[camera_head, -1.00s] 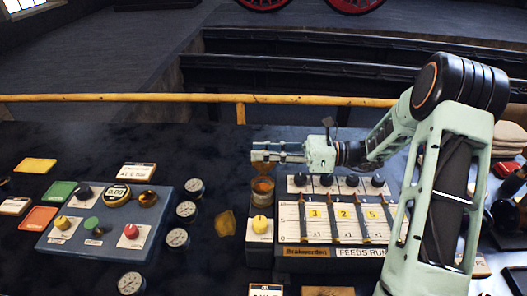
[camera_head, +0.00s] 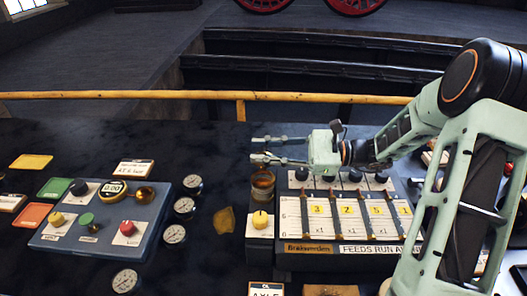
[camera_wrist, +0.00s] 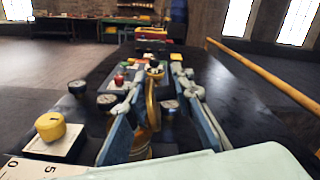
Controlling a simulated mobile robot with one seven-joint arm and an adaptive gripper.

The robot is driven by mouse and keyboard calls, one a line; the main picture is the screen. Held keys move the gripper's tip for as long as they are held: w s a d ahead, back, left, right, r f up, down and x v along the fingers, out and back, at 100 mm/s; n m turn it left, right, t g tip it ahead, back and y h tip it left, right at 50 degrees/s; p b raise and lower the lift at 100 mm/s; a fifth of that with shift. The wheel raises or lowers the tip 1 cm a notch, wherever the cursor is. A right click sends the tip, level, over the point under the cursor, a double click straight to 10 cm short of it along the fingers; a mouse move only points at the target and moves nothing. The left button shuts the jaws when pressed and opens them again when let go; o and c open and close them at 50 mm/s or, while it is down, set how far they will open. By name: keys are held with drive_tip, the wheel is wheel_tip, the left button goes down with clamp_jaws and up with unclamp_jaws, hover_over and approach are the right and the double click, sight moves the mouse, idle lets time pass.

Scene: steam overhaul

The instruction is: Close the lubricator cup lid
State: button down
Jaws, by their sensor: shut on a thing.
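The lubricator cup (camera_head: 262,186) is a small amber-brown cup at the back left corner of the feed panel (camera_head: 295,248). In the wrist view its brass lid (camera_wrist: 151,104) stands about edge-on between my two fingers, above the brass body (camera_wrist: 141,145) of the cup. My gripper (camera_head: 266,148) is just above the cup, reaching in from the right with its fingers pointing left. The fingers look apart, with the lid between them, closer to the left finger in the wrist view (camera_wrist: 165,72). Contact of each finger with the lid is hard to see.
A yellow knob (camera_head: 260,219) sits just in front of the cup. Dark knobs (camera_head: 355,175) line the panel's back. A blue control box (camera_head: 100,232) and gauges (camera_head: 184,206) stand to the left. A yellow rail (camera_head: 150,95) runs behind the table.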

sight(263, 168)
drive_tip(key=shift+s+f+n+b, duration=0.1)
drive_tip(key=shift+s+n+b, duration=0.4)
drive_tip(key=shift+n, duration=0.4)
drive_tip(key=shift+s+f+n+b, duration=0.1)
drive_tip(key=shift+s+n+b, duration=0.25)
drive_tip(key=shift+n+b, duration=0.4)
drive_tip(key=shift+s+f+n, duration=0.1)
drive_tip(key=shift+s+n, duration=0.05)
drive_tip(key=shift+n, duration=0.4)
drive_tip(key=shift+s+f+n+b, duration=0.35)
drive_tip(key=shift+s+n+b, duration=0.2)
drive_tip(key=shift+n+b, duration=0.65)
drive_tip(key=shift+s+f+n+b, duration=0.35)
drive_tip(key=shift+s+n+b, duration=0.2)
drive_tip(key=shift+n+b, duration=0.65)
idle(0.5)
drive_tip(key=c, duration=1.8)
unclamp_jaws()
drive_tip(key=shift+r, duration=0.1)
